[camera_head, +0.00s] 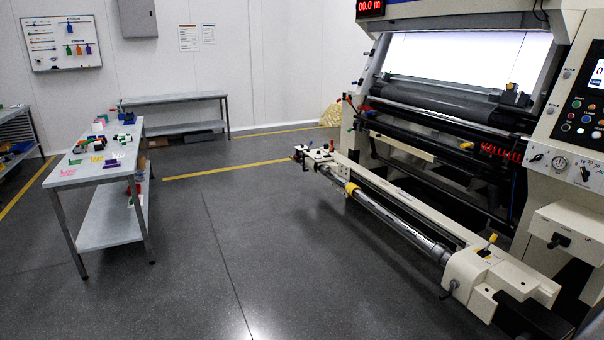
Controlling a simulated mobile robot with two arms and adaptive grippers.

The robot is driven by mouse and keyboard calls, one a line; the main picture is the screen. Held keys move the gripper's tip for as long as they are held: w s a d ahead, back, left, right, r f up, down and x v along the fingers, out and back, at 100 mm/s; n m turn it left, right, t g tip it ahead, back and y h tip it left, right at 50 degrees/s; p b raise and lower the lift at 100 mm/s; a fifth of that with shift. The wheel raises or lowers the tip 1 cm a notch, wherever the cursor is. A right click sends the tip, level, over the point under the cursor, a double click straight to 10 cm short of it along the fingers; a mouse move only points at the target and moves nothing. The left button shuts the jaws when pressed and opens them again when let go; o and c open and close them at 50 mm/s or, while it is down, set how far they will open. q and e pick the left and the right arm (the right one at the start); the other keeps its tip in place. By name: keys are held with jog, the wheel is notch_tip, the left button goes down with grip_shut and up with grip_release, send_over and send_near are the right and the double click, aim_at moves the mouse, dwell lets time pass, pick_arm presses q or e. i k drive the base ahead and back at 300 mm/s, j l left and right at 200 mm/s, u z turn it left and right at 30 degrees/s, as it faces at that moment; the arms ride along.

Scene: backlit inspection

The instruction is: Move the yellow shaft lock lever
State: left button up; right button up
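A small yellow lever (488,246) stands on the cream end block (482,270) at the near right end of the machine's front shaft. It is small here, and I cannot tell its exact angle. The metal shaft (400,222) runs from this block back and left to the far end of the machine. A yellow collar (350,188) sits around the shaft near its far end. Neither of my grippers is in view.
The large inspection machine with its bright backlit panel (470,57) fills the right side. A control panel (586,115) is on its right post. A table with coloured parts (113,222) stands left, a bench (175,99) at the back wall. The floor between is clear.

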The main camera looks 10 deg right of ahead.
aim_at(493, 237)
jog(key=i+l+z, duration=0.15)
jog(key=i+z, duration=0.65)
jog(key=i+j+z, duration=0.15)
jog(key=i+z, duration=0.3)
jog(key=i+j+z, duration=0.2)
jog(key=z, duration=0.2)
jog(key=i+j+z, duration=0.4)
jog(key=i+j, duration=0.05)
